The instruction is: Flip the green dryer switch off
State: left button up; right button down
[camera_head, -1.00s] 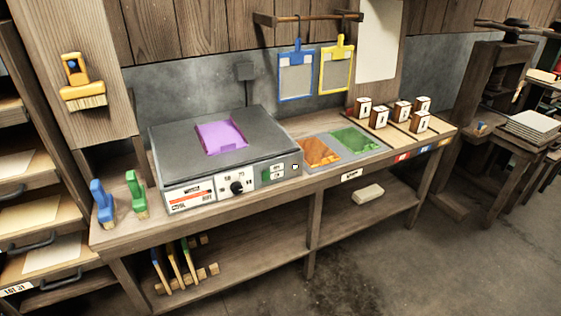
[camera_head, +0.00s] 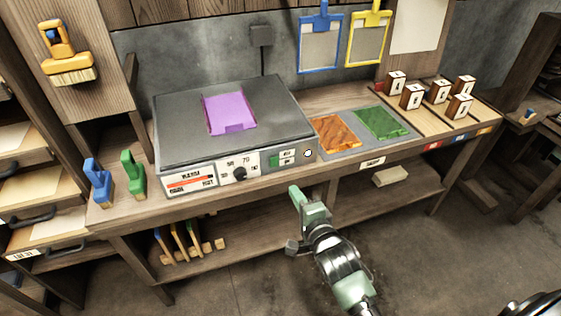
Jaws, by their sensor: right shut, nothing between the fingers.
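The green dryer switch (camera_head: 274,160) is on the front panel of the grey dryer (camera_head: 180,144), right of the black knob. It is small, and its on or off position is hard to read. A purple mould (camera_head: 229,113) lies on the dryer's flat top. My right gripper (camera_head: 294,194) is in front of the bench, below and to the right of the switch, apart from the dryer. Its fingers are shut and empty. My left gripper is not in the head view.
Blue (camera_head: 98,181) and green (camera_head: 132,174) handled brushes stand left of the dryer. Orange (camera_head: 333,135) and green (camera_head: 380,122) patches lie to its right, with several wooden stamps (camera_head: 411,97) beyond. The lower shelf holds a pale block (camera_head: 390,177). Floor in front is clear.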

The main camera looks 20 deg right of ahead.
aim_at(275, 158)
jog(key=w, duration=0.4)
jog(key=w+f+p, duration=0.1)
jog(key=w, duration=0.9)
jog(key=shift+a+f+p, duration=0.2)
jog(key=shift+f+p, duration=0.1)
jog(key=shift+p, duration=0.05)
jog(key=shift+r+p, duration=0.2)
jog(key=shift+p, duration=0.15)
jog(key=shift+w+f+g+p, duration=0.1)
jog(key=shift+w+g+p, duration=0.1)
jog(key=shift+g+p, duration=0.15)
